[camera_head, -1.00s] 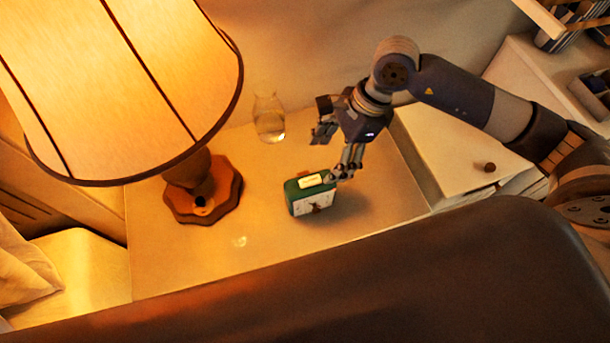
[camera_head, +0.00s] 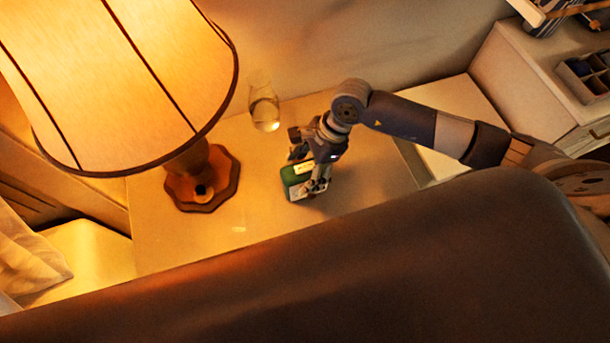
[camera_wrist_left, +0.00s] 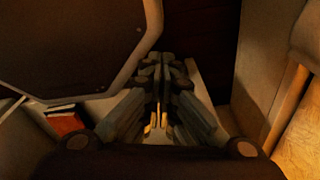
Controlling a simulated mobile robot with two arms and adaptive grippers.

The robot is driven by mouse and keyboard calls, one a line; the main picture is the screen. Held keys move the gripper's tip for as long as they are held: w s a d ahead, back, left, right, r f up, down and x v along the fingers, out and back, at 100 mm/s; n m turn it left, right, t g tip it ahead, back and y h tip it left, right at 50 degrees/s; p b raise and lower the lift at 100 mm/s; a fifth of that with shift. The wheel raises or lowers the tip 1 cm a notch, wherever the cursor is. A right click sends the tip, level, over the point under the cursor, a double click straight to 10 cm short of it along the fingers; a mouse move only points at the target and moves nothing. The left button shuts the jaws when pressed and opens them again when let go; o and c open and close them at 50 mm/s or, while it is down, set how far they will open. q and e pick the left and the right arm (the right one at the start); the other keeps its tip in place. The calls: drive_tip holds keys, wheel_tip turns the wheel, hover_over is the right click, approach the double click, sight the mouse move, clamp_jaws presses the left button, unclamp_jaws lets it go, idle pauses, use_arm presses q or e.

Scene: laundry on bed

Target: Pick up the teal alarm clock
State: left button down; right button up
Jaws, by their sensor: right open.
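The teal alarm clock (camera_head: 290,181) stands on the nightstand, right of the lamp, in the head view. It is a small box with a green top and a pale face, partly hidden by my right gripper. My right gripper (camera_head: 306,170) is open, with its fingers over and around the right part of the clock; I cannot tell whether they touch it. In the left wrist view my left gripper (camera_wrist_left: 161,106) has its fingers drawn together with nothing seen between them, away from the clock.
A large lit lamp (camera_head: 130,70) stands left of the clock, its shade reaching toward it. A water glass (camera_head: 264,112) stands behind the clock. The nightstand top (camera_head: 265,215) is clear in front. A white cabinet (camera_head: 530,75) stands at the right.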

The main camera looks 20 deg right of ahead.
drive_tip(key=shift+c, duration=0.8)
drive_tip(key=c, duration=0.9)
clamp_jaws()
use_arm(q)
drive_tip(key=shift+s, duration=0.85)
use_arm(e)
drive_tip(key=shift+r, duration=0.1)
use_arm(q)
drive_tip(key=shift+w+f, duration=0.1)
